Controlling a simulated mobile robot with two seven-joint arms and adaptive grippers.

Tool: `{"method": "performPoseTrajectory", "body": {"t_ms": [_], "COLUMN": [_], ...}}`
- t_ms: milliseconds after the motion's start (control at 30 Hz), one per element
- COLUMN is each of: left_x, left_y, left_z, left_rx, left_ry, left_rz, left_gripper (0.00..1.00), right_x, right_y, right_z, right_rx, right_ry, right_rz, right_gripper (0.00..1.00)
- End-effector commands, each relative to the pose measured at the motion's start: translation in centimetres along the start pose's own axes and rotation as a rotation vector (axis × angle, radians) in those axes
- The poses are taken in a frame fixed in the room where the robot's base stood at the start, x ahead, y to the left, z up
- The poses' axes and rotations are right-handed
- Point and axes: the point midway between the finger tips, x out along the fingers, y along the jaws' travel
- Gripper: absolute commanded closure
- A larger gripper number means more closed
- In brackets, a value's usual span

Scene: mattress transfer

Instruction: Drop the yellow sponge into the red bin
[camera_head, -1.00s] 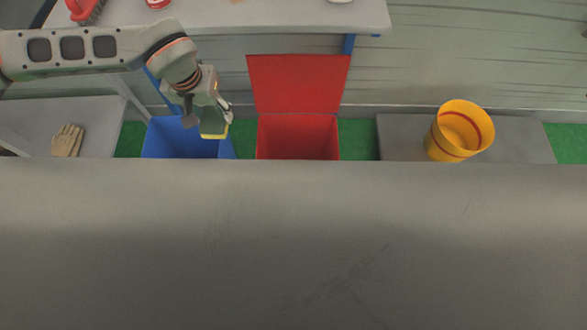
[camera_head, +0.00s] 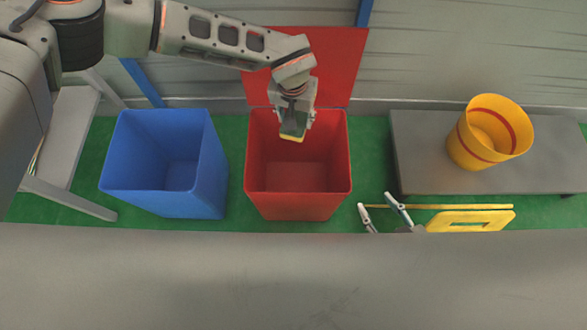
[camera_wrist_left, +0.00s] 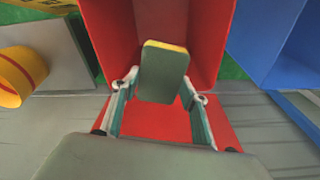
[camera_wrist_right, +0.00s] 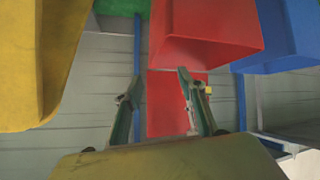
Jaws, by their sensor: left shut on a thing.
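The sponge (camera_head: 292,131) has a grey-green face and a yellow edge. My left gripper (camera_head: 294,119) is shut on it, over the far part of the open red bin (camera_head: 298,207). In the left wrist view the sponge (camera_wrist_left: 163,72) sits between the two fingers, with the red bin (camera_wrist_left: 215,40) around and beyond it. The bin's red lid stands up behind it. My right gripper (camera_head: 376,203) is open and empty, low at the bin's right. In the right wrist view its fingers (camera_wrist_right: 160,78) are spread with nothing between them.
A blue bin (camera_head: 165,195) stands left of the red bin. A yellow bucket (camera_head: 485,145) stands on a grey platform (camera_head: 420,150) at the right. A yellow slotted panel (camera_head: 470,220) lies in front of the platform. A grey surface fills the foreground.

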Motion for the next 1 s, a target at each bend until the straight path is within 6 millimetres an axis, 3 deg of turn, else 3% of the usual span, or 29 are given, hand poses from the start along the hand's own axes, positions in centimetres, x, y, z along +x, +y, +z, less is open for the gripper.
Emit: {"method": "performPoseTrajectory", "body": {"t_ms": [533,933,967,1000], "left_x": [5.2,5.6,5.6,5.6], "left_y": [0.0,-0.1,-0.1,-0.1], "left_z": [1.1,0.8,0.8,0.8], "left_rx": [-0.001,-0.001,-0.001,-0.001], "left_ry": [-0.007,0.001,0.001,0.001], "left_rz": [0.002,-0.001,-0.001,-0.001], "left_gripper": [0.83,0.83,0.49,0.38], "right_x": [0.4,0.4,0.4,0.4], "right_y": [-0.7,-0.7,-0.7,-0.7], "right_z": [0.4,-0.3,-0.3,-0.3], "right_rx": [0.008,0.011,0.011,0.011], "right_ry": [0.001,0.014,0.014,0.014], "right_rz": [-0.016,-0.016,-0.016,-0.016], "right_gripper": [0.6,0.6,0.6,0.6]}}
